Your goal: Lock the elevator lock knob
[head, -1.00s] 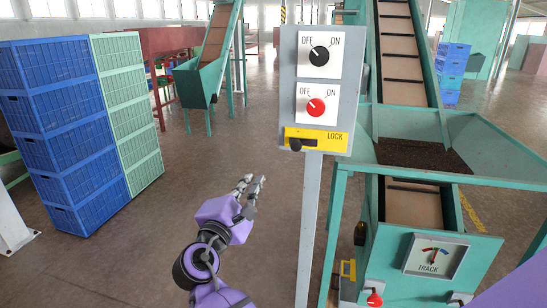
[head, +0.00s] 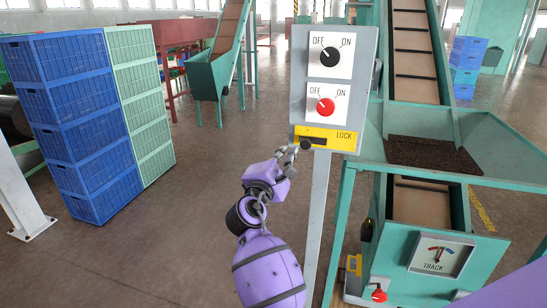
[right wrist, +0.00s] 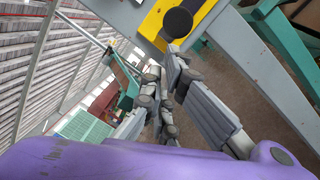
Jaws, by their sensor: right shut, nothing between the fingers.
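The lock knob (head: 306,143) is black and sits at the left end of a yellow plate (head: 345,146), with the word LOCK at the plate's right. The plate is low on the grey control panel (head: 364,75). My right gripper (head: 289,152) is shut and empty, with its fingertips just left of and slightly below the knob. In the right wrist view, the round black knob (right wrist: 178,22) shows above the closed fingers (right wrist: 166,92); I cannot tell whether they touch. My left gripper is not in view.
Above the lock are a black OFF/ON knob (head: 330,56) and a red one (head: 325,106). A grey post (head: 316,220) carries the panel. A green hopper (head: 490,140) and conveyor stand right. Blue crates (head: 75,125) are stacked left. The floor between is open.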

